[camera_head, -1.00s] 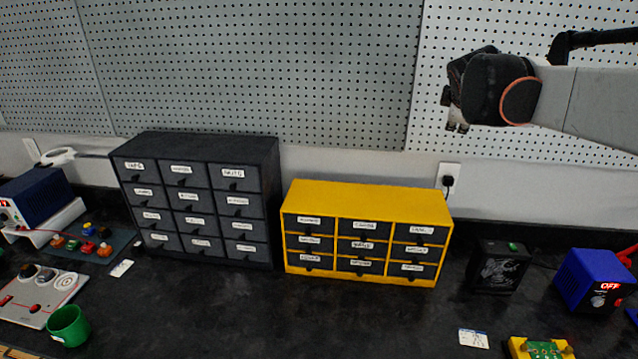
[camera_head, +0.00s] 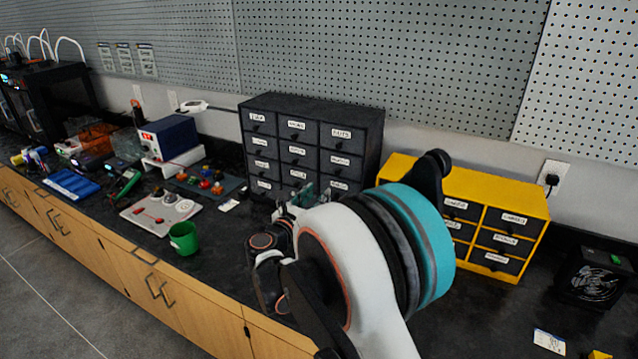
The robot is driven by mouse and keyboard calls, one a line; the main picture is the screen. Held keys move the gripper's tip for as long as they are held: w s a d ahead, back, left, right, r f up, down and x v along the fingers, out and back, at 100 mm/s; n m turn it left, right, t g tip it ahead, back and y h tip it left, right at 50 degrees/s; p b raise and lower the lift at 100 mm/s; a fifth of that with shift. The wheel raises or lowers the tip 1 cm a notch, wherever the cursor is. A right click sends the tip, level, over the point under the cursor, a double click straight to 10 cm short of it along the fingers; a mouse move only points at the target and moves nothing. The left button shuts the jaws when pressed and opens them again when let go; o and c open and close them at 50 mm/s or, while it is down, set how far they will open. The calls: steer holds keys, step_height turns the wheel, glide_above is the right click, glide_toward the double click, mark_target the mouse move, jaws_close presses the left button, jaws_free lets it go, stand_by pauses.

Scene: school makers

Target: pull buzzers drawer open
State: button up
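A dark grey drawer cabinet (camera_head: 372,148) stands against the wall, with several small drawers in rows, each with a white label. A yellow cabinet (camera_head: 505,190) with dark labelled drawers stands to its right. The labels are too small to read surely, so I cannot tell which drawer is the buzzers one. The drawers I can see look shut. My gripper (camera_head: 302,197) is in front of the dark cabinet's lower drawers, mostly hidden behind my arm. I cannot tell whether its fingers are open, or whether they touch a drawer. My arm hides the yellow cabinet's left part.
A blue power supply (camera_head: 169,138) is farther back. A black fan box (camera_head: 590,275) stands at the right.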

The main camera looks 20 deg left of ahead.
mark_target(337, 173)
steer(key=w+b, duration=0.1)
steer(key=w, duration=0.3)
steer(key=w+b, duration=0.1)
steer(key=w, duration=0.4)
steer(key=w+b, duration=0.1)
steer(key=w, duration=0.3)
steer(key=shift+w+d+f, duration=0.15)
steer(key=shift+d, duration=0.15)
jaws_close()
